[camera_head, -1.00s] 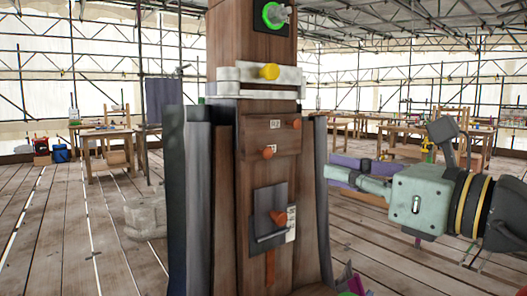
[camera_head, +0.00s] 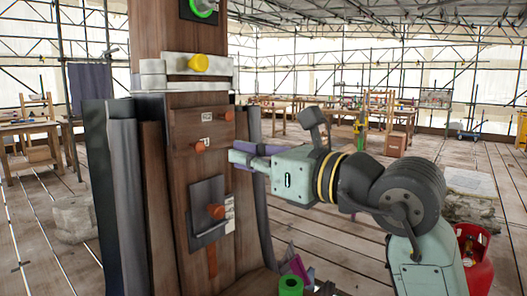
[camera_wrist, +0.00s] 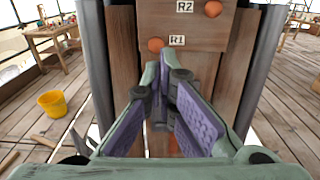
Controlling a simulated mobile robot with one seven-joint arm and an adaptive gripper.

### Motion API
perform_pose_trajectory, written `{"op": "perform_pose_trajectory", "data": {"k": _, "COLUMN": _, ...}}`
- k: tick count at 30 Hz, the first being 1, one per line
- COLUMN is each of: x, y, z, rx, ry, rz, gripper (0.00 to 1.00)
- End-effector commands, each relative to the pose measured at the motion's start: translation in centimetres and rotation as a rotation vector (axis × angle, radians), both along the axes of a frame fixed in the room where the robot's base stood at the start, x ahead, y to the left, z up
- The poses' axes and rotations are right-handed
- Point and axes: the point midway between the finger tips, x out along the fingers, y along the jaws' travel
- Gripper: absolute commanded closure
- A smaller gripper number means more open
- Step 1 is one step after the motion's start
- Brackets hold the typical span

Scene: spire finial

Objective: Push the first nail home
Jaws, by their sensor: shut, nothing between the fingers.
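The R1 nail (camera_head: 198,147) has an orange-copper round head and stands out from the wooden board (camera_head: 180,125) on the post. It also shows in the wrist view (camera_wrist: 155,45), left of its R1 label, just beyond my fingertips. The R2 nail (camera_head: 229,115) is higher and to the right; the wrist view shows it at the top (camera_wrist: 212,9). My gripper (camera_head: 232,157) is shut and empty, its fingers pointing at the post just right of the R1 nail in the head view. In the wrist view the fingertips (camera_wrist: 160,66) appear just below the nail head. I cannot tell whether they touch.
Below is a dark grey plate (camera_head: 205,190) with another orange knob (camera_head: 216,211). A pale clamp band (camera_head: 160,72) with a yellow knob (camera_head: 194,63) circles the post above. Grey sheets flank the post. A yellow bucket (camera_wrist: 57,104) stands on the plank floor.

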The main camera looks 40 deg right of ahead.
Motion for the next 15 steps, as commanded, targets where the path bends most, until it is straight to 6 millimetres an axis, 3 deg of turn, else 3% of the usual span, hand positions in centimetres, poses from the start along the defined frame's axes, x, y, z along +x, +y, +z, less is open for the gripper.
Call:
{"op": "perform_pose_trajectory", "data": {"k": 6, "x": 4.4, "y": 0.7, "z": 0.4, "rx": 0.002, "ry": 0.000, "rz": 0.002, "gripper": 1.00}}
{"op": "perform_pose_trajectory", "data": {"k": 15, "x": 7.2, "y": 1.0, "z": 0.1, "rx": 0.002, "ry": 0.000, "rz": 0.000, "gripper": 1.00}}
